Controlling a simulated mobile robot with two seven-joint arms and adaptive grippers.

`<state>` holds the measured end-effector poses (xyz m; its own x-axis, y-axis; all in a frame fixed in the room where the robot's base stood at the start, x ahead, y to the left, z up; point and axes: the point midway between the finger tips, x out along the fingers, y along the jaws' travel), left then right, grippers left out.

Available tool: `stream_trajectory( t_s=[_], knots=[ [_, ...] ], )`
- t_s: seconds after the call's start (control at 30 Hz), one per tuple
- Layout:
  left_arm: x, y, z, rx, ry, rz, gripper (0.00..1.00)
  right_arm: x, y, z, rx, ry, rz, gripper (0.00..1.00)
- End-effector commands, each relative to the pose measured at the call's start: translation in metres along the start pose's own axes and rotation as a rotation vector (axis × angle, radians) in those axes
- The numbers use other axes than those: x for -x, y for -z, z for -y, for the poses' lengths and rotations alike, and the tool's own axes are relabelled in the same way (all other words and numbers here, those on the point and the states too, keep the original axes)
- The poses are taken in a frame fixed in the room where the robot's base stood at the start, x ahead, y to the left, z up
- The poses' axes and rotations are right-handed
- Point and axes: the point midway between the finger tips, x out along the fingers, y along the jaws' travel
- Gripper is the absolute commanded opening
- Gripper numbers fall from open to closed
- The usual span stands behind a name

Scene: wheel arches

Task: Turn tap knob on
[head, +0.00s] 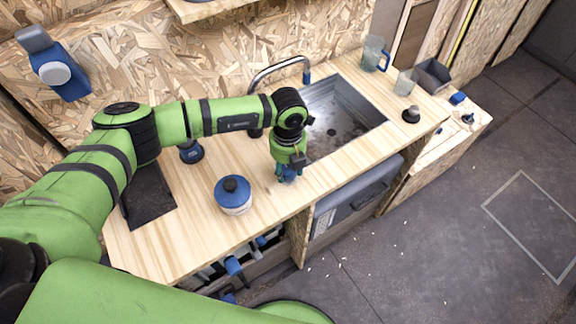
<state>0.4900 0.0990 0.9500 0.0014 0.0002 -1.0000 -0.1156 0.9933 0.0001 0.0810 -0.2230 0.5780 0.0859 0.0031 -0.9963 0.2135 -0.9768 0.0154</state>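The tap (283,64) is a grey curved spout with a blue tip, rising behind the sink (350,115) at its left end. Its lower part is mostly hidden behind my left arm, and I cannot make out the tap knob clearly. My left gripper (288,175) points down over the wooden counter, just left of the sink's near left corner and apart from the tap. Its blue fingertips are small and close together, so I cannot tell whether they are open or shut. My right gripper is not in view.
A blue-lidded white pot (233,197) stands on the counter (190,240) left of my gripper. A dark plate (150,197) lies further left. A blue-handled jug (374,54), a clear cup (405,83) and a small dark knob-like object (411,114) stand right of the sink.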

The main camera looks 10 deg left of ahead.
Motion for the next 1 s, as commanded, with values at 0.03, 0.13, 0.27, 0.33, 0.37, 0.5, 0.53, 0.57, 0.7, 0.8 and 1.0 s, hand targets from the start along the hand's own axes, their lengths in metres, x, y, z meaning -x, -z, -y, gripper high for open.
stream_trajectory(
  t_s=[0.03, 0.13, 0.27, 0.33, 0.37, 0.5, 0.53, 0.57, 0.7, 0.8, 1.0],
  knots=[
    [-0.001, 0.001, 0.0, -0.001, 0.0, -0.003, 0.13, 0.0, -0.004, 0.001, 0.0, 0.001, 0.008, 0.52],
    [-0.002, 0.001, 0.0, -0.009, 0.0, -0.003, 0.13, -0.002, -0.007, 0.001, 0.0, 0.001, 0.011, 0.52],
    [-0.003, 0.001, 0.0, -0.04, 0.0, -0.003, 0.13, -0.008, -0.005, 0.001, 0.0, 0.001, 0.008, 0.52],
    [-0.004, 0.001, 0.0, -0.069, 0.0, -0.003, 0.13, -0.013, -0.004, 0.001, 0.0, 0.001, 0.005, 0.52],
    [-0.005, 0.001, 0.0, -0.085, 0.0, -0.003, 0.13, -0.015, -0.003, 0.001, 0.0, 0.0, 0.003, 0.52],
    [-0.006, 0.001, 0.0, -0.178, 0.001, -0.002, 0.13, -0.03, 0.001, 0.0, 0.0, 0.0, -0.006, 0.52],
    [-0.007, 0.001, 0.0, -0.203, 0.001, -0.002, 0.13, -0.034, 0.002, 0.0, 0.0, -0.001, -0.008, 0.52],
    [-0.007, 0.001, 0.0, -0.228, 0.001, -0.003, 0.13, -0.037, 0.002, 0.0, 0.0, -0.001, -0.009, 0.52],
    [-0.009, 0.001, 0.0, -0.357, 0.0, -0.002, 0.13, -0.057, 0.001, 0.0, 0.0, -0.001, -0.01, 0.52],
    [-0.009, 0.001, 0.0, -0.453, 0.0, -0.002, 0.13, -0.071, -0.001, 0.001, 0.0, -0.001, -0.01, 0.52],
    [-0.009, 0.001, 0.0, -0.644, 0.0, -0.002, 0.13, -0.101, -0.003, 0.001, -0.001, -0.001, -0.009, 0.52]
  ],
)
